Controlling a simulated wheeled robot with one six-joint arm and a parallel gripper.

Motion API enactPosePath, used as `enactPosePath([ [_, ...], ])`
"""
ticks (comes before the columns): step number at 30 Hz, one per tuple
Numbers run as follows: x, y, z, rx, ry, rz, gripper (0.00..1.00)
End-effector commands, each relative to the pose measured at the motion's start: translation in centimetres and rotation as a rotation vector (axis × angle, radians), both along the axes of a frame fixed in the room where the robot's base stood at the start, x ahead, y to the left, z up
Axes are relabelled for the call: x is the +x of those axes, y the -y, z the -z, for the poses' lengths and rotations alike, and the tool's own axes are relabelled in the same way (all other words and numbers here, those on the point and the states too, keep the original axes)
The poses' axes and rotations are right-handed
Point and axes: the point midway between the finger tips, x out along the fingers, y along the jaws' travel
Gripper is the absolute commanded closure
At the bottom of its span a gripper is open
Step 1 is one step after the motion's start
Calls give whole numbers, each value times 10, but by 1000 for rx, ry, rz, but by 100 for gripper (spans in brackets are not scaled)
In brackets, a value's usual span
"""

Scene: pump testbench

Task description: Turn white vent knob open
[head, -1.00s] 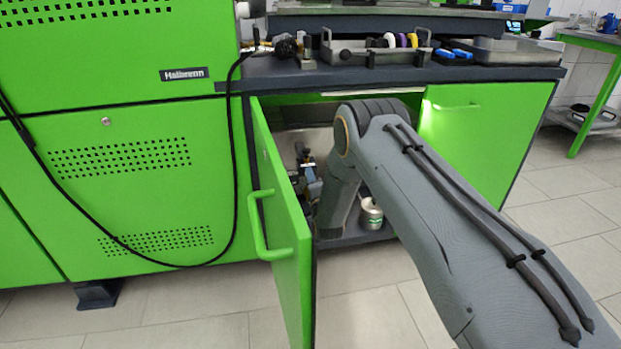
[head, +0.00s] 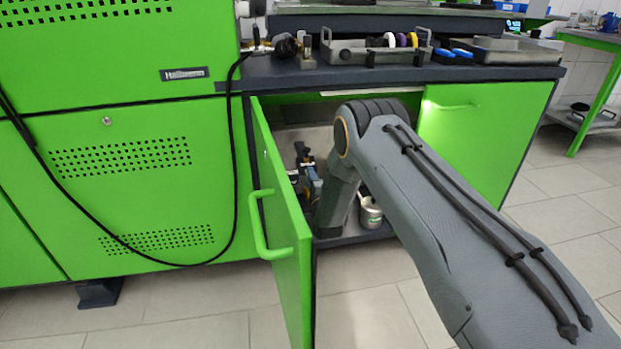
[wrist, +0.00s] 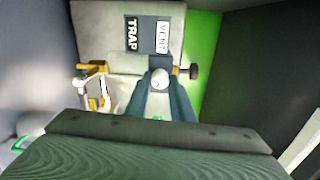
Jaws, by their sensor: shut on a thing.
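The white vent knob (wrist: 160,79) is round and pale, and shows in the wrist view just below the VENT label (wrist: 162,36). My gripper (wrist: 161,88) has its two dark fingers on either side of the knob, shut on it. The knob's lower part and its stem are hidden by the fingers. In the head view my arm reaches into the open cabinet; the knob cannot be made out there, and my gripper is largely hidden.
The green cabinet door (head: 280,220) stands open just left of my arm. A metal can (head: 371,213) stands on the cabinet floor. In the wrist view a brass valve (wrist: 93,69) is left of the knob, and a dark knob (wrist: 193,72) is close at right.

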Motion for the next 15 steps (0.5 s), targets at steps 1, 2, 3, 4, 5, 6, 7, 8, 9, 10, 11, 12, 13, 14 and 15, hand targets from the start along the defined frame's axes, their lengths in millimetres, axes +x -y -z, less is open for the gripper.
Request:
enactPosePath([
  [1, -1, 0, 1, -1, -2, 0, 77],
  [2, -1, 0, 1, -1, -2, 0, 72],
  [3, -1, 0, 1, -1, -2, 0, 65],
  [4, -1, 0, 1, -1, -2, 0, 60],
  [5, -1, 0, 1, -1, -2, 0, 60],
  [6, -1, 0, 1, -1, -2, 0, 60],
  [7, -1, 0, 1, -1, -2, 0, 60],
  [8, 0, 0, 1, 0, -1, 0, 60],
  [9, 0, 0, 1, 0, -1, 0, 60],
  [10, 0, 0, 1, 0, -1, 0, 60],
  [11, 0, 0, 0, 0, -1, 0, 60],
  [12, -1, 0, 0, -1, -1, 0, 60],
  [13, -1, 0, 0, -1, -1, 0, 60],
  [14, -2, 1, 0, -1, -1, 0, 60],
  [15, -5, 1, 0, -2, -2, 0, 60],
])
